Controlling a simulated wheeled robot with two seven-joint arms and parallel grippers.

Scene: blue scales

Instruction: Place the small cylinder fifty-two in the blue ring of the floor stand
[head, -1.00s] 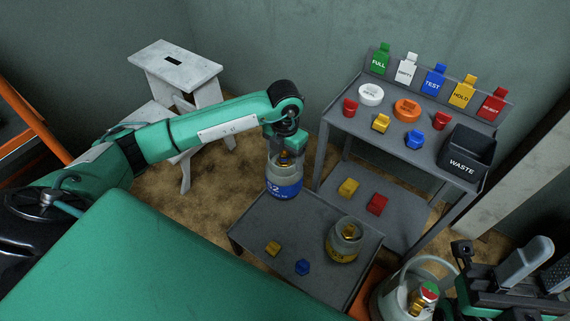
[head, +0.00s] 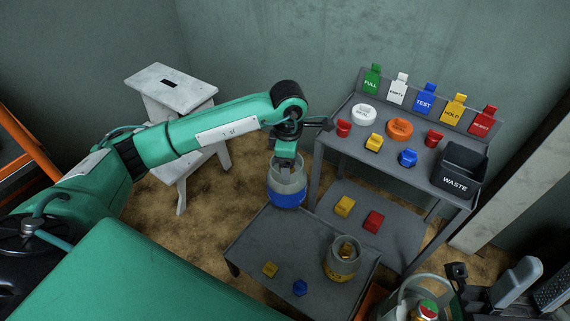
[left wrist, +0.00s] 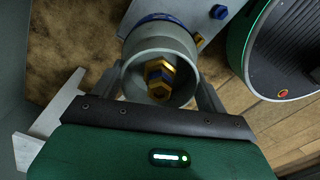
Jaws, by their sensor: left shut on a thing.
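The small cylinder (head: 286,199) has a blue band and a pale grey collar. The left wrist view looks down into the collar (left wrist: 136,83), with a brass valve inside and a gripper finger at each side. The label cannot be read now. I cannot make out the floor stand's blue ring. Dark and green parts at the lower right (head: 500,292) may be my right arm; its fingers cannot be made out.
On the low table (head: 262,232) stand a yellow-banded cylinder (head: 340,269), a yellow piece (head: 269,269) and a blue piece (head: 300,287). A grey shelf unit (head: 345,136) with tags and a waste bin (head: 461,171) stands behind. A white stool (head: 160,92) is back left.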

